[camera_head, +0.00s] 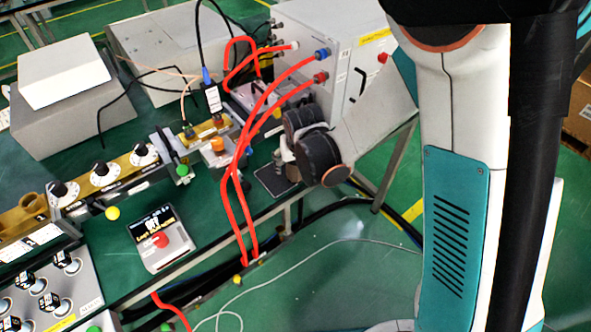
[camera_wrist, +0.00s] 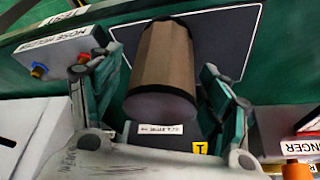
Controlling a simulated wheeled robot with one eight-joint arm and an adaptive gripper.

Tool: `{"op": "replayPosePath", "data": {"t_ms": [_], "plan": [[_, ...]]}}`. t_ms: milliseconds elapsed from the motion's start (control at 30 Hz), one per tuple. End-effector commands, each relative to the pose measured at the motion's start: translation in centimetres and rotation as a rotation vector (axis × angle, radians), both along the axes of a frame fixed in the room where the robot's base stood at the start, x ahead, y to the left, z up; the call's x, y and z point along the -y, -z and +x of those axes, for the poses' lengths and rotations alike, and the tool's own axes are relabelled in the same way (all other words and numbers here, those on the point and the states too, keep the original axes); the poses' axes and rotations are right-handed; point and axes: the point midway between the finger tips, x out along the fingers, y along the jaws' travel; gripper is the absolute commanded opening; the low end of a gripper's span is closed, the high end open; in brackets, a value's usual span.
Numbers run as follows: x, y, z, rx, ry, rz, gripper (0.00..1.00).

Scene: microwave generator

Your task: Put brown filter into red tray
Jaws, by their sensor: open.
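The brown filter (camera_wrist: 163,60) is a faceted brown cylinder in the middle of the wrist view, with one grey end turned towards the camera. It is at the dark pad with a white outline (camera_wrist: 228,30). My gripper (camera_wrist: 155,75) is open, with one finger on each side of the filter and visible gaps between. In the head view my gripper (camera_head: 284,160) is over the same dark pad (camera_head: 268,184) at the table's edge; I cannot make out the filter there. No red tray shows in either view.
A grey hose holder box (camera_wrist: 55,55) stands left of my gripper in the wrist view. Red hoses (camera_head: 235,185) run close left of my gripper in the head view. A large grey cabinet (camera_head: 330,35) stands behind. A red-button box (camera_head: 160,240) sits nearer the front.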

Motion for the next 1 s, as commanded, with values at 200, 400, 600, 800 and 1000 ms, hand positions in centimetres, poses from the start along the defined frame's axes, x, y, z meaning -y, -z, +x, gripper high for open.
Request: {"op": "replayPosePath", "data": {"t_ms": [200,400,600,800,1000], "plan": [[-0.14,1.86,0.75,0.000,0.000,0.000,0.70],[-0.13,1.73,0.73,0.000,0.000,0.000,0.61],[-0.13,1.72,0.72,0.000,0.000,0.000,0.21],[-0.13,1.72,0.72,0.000,0.000,0.000,0.17],[-0.13,1.29,0.72,0.000,0.000,0.000,0.17]]}}
